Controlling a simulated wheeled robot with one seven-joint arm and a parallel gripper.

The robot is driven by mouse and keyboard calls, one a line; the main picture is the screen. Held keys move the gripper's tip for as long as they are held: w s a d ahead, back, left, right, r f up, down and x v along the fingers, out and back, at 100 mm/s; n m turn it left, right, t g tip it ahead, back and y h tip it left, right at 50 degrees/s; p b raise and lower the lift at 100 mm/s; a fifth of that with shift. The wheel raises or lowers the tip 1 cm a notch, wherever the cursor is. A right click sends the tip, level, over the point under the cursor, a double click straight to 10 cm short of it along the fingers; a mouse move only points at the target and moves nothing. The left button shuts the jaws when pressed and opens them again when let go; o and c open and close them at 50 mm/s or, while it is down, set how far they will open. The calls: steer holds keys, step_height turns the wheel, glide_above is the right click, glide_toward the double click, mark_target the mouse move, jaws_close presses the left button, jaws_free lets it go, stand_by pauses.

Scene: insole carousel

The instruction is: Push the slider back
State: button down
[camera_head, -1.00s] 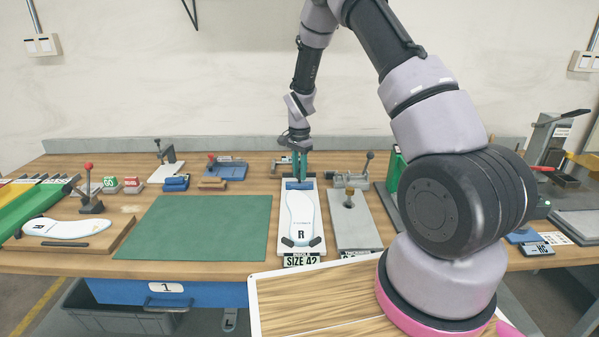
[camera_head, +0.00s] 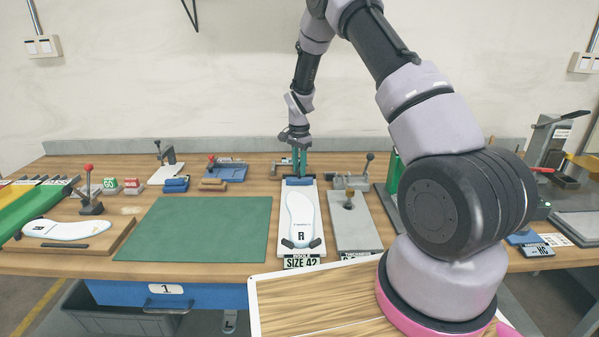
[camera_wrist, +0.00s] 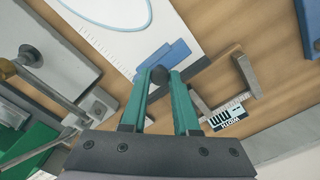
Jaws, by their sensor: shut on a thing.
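The slider is a blue block (camera_head: 298,182) lying across the back end of a white measuring board (camera_head: 281,215) marked SIZE 42. It also shows in the wrist view (camera_wrist: 175,53), at the end of the board's printed scale. A white insole (camera_head: 299,215) marked R lies on the board in front of it, its near end between two dark stops. My gripper (camera_head: 299,173) points down at the back of the slider. In the wrist view its teal fingers are shut on a dark round knob (camera_wrist: 159,74) right beside the blue block.
A grey fixture plate (camera_head: 352,225) with a clamp stands close on the right. A green mat (camera_head: 195,228) lies on the left. Behind it are blue blocks (camera_head: 175,185) and a blue fixture (camera_head: 225,172). A grey bracket (camera_wrist: 246,75) lies beyond the fingers.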

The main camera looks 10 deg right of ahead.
steer(key=shift+w+r, duration=0.1)
steer(key=shift+w, duration=0.15)
steer(key=c, duration=0.7)
jaws_free()
steer(key=shift+o, duration=0.2)
step_height(320, 180, up, 11)
steer(key=shift+f, duration=0.2)
